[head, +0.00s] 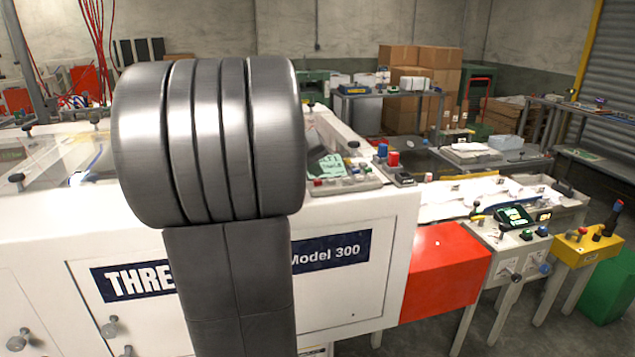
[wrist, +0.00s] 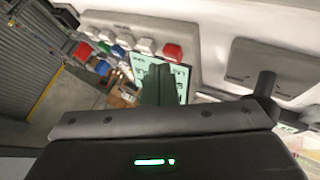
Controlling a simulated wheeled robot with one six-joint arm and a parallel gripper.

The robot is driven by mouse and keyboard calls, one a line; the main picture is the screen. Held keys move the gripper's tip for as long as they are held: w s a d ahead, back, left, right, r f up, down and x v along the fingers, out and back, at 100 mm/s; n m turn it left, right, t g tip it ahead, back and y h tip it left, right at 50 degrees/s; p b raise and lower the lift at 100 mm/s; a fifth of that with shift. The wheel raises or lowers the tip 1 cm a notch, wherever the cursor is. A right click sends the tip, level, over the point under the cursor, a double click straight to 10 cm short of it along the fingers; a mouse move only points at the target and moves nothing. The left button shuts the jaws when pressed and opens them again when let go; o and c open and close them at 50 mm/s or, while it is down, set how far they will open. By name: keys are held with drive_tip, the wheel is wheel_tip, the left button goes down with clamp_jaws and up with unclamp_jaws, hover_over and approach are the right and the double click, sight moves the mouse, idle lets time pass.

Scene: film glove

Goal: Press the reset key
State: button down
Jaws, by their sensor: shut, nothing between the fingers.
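In the wrist view my gripper (wrist: 160,72) is shut and empty. Its dark fingers stand in front of a pale green display (wrist: 143,66) and hide its middle. No label readable here tells which is the reset key. The fingertips appear close to the panel; I cannot tell whether they touch it. In the head view my arm hides the gripper, and a control panel (head: 345,184) with a green display shows right of the arm.
The white machine (head: 365,225) marked "Model 300" fills the front. A red box (head: 445,270) adjoins its right end. Farther right stand a second control panel (head: 528,238) and a yellow control box (head: 582,246). Cardboard boxes (head: 437,62) are stacked at the back.

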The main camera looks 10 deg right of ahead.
sight(315, 182)
drive_tip(key=shift+f+b, duration=0.45)
drive_tip(key=shift+b, duration=0.1)
idle(0.4)
drive_tip(key=shift+r, duration=0.1)
drive_tip(key=shift+r+p, duration=0.6)
drive_tip(key=shift+r, duration=0.15)
drive_tip(key=shift+r+p, duration=1.85)
drive_tip(key=shift+r, duration=0.75)
drive_tip(key=shift+f, duration=0.15)
